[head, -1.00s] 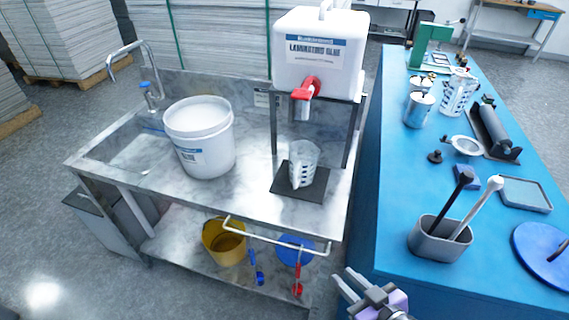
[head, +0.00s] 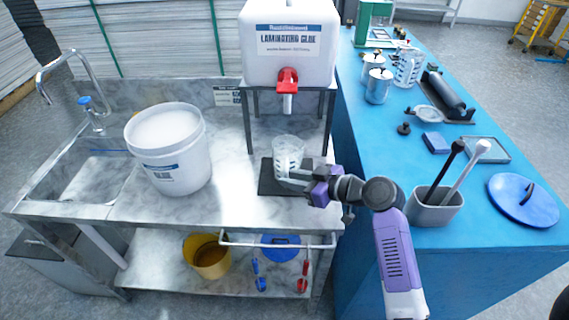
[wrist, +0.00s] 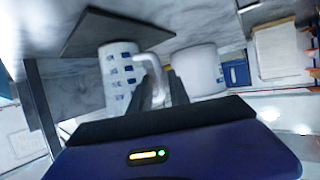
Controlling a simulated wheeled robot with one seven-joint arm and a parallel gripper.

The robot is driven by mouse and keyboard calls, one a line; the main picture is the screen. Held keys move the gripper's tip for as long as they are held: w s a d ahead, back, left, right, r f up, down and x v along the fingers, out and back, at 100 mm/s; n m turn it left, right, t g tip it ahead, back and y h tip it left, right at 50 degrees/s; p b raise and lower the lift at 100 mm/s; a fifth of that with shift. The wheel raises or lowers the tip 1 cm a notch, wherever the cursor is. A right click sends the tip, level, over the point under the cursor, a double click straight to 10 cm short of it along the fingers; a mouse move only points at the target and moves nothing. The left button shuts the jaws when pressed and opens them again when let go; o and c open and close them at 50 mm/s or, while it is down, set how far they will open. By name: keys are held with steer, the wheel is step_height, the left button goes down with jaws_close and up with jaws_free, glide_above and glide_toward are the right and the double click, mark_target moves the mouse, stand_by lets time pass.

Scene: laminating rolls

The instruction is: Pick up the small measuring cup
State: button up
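The small measuring cup (head: 288,152) is clear with blue marks and stands on a dark mat (head: 268,187) below the glue tank's red tap. My gripper (head: 284,175) is at the cup's near side, low by its handle. In the wrist view, which is turned over, the cup (wrist: 117,75) shows its handle just ahead of my two fingers (wrist: 158,85). The fingers are apart with a gap between them, and the handle lies in line with that gap. Whether they touch the handle is unclear.
The glue tank (head: 290,45) and its tap (head: 287,80) stand above the cup. A white bucket (head: 170,155) is to the left on the metal bench. The blue table (head: 400,150) on the right holds a larger measuring jug (head: 407,67), metal pots and a tool holder (head: 432,208).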

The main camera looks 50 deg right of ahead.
steer(key=x, duration=0.1)
steer(key=p+x, duration=0.1)
steer(key=x, duration=0.2)
steer(key=shift+w+r+p, duration=0.2)
steer(key=shift+w+p, duration=0.1)
steer(key=shift+w+f, duration=0.25)
steer(key=shift+w, duration=0.15)
jaws_close()
steer(key=shift+r, duration=0.1)
stand_by(0.7)
